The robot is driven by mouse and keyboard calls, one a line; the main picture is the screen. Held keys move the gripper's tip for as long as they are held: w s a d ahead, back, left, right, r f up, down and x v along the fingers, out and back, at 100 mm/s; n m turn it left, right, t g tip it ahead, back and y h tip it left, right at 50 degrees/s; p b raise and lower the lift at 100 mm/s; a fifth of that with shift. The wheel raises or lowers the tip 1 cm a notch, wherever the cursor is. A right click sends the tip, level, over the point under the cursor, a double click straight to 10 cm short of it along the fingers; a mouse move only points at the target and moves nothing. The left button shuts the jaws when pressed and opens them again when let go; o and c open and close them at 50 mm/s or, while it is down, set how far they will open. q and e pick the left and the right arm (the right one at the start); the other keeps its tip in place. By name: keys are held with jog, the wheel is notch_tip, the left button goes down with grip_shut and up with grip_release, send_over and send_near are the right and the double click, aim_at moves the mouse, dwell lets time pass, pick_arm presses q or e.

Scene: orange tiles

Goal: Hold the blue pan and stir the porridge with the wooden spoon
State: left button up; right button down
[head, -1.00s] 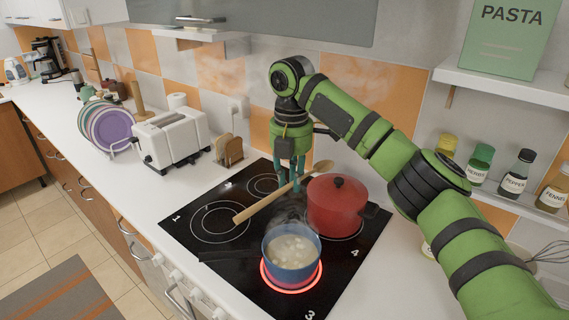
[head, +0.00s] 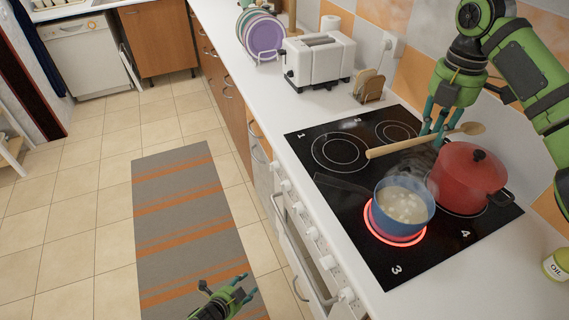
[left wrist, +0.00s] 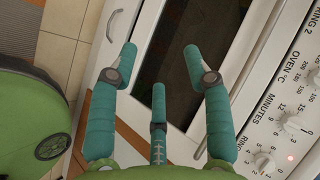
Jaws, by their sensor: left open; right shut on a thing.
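The blue pan (head: 402,221) stands on the glowing front ring of the black hob, its dark handle (head: 342,184) pointing left. Pale lumpy porridge (head: 405,204) fills it. My right gripper (head: 437,128) is shut on the wooden spoon (head: 397,147) near its middle. It holds the spoon above the hob, behind the pan and clear of the porridge, with the bowl end to the right. My left gripper (head: 240,287) is open and empty, low over the floor rug in front of the cabinets. In the left wrist view its fingers (left wrist: 160,68) are spread before the oven front.
A red lidded pot (head: 466,178) stands close to the right of the pan. A toaster (head: 318,60), a bread rack (head: 368,86) and a plate rack (head: 264,38) stand farther back on the counter. The oven door handle (head: 300,250) and knobs (left wrist: 292,124) stick out in front.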

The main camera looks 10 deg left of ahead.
pick_arm(q)
jog(key=w+d+r+m+h, duration=0.2)
jog(key=w+r+m+h, duration=0.1)
jog(key=w+r+m, duration=0.3)
jog(key=w+d+r+m+t+h, duration=0.1)
jog(key=w+d+r+m+h, duration=0.2)
jog(key=w+r+m, duration=0.3)
jog(key=w+d+r+m+h, duration=0.3)
jog(key=w+r+m, duration=0.3)
jog(key=r, duration=0.6)
jog(key=shift+w+m+t, duration=0.15)
jog(key=shift+m+t, duration=0.25)
jog(key=shift+m, duration=0.9)
jog(key=m+g+h, duration=0.3)
jog(key=m+g, duration=0.7)
jog(key=m, duration=1.3)
send_near(330, 181)
jog(key=w+a, duration=0.2)
jog(key=shift+m+g+y, duration=0.3)
jog(key=shift+m, duration=0.2)
jog(key=x, duration=1.2)
jog(key=shift+s+d, duration=0.1)
jog(key=shift+s, duration=0.25)
